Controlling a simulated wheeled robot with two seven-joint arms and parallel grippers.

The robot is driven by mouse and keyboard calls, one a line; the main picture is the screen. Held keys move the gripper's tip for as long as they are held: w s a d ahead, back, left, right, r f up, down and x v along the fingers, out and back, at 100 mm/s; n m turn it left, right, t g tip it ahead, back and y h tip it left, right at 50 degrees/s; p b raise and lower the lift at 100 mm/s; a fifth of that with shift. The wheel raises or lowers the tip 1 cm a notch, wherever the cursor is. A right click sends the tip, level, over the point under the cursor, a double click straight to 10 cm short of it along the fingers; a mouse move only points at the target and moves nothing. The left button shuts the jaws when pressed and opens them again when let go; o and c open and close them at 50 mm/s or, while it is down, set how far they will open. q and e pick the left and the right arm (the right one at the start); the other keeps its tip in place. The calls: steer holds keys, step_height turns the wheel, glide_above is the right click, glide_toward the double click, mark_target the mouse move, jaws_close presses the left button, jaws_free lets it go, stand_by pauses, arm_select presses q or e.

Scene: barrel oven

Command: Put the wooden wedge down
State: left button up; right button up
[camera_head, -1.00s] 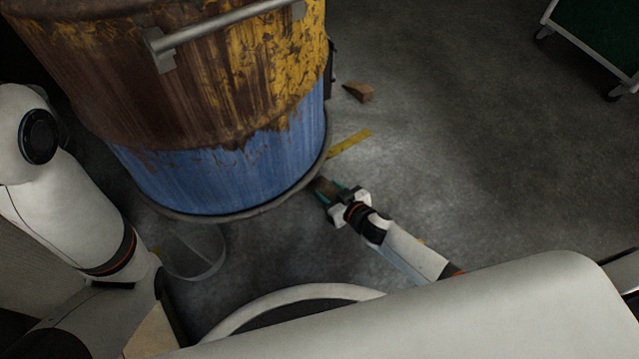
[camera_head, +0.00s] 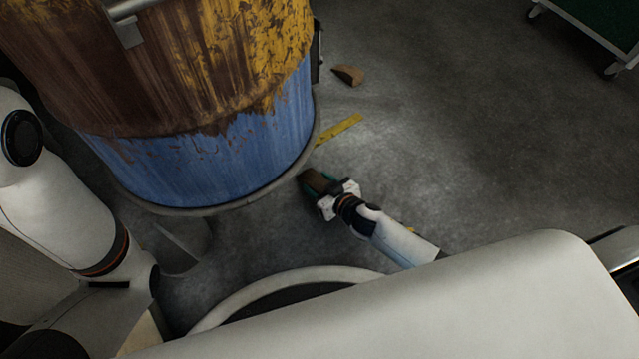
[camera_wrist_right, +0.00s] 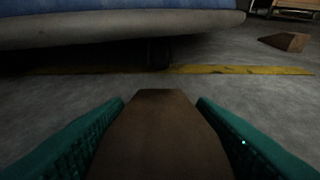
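My right gripper (camera_head: 316,184) is low near the floor, just right of the barrel's lower rim. It has a brown wooden wedge (camera_head: 319,180) between its teal fingers. In the right wrist view, the wedge (camera_wrist_right: 160,135) fills the space between both fingers and points forward, toward the barrel's underside. I cannot tell whether the wedge touches the floor. A second wooden wedge (camera_head: 349,75) lies on the floor beyond the barrel's right side; it also shows at the upper right of the wrist view (camera_wrist_right: 284,41). My left arm is at the left; its gripper is out of view.
The large rusty barrel (camera_head: 215,150), with a blue lower band, stands at the upper left. A yellow floor stripe (camera_head: 340,129) runs out from under it. A green-topped cart (camera_head: 592,28) is at the top right. The floor to the right is clear.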

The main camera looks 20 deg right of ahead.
steer(key=shift+o, duration=1.4)
steer(key=shift+r, duration=0.2)
steer(key=p+v, duration=0.6)
steer(key=v, duration=0.4)
steer(key=shift+s+r, duration=0.2)
steer(key=shift+s, duration=0.05)
steer(key=shift+s+d+r+p, duration=0.15)
steer(key=shift+s+d+p, duration=0.1)
steer(key=shift+s+p, duration=0.25)
steer(key=shift+s, duration=0.15)
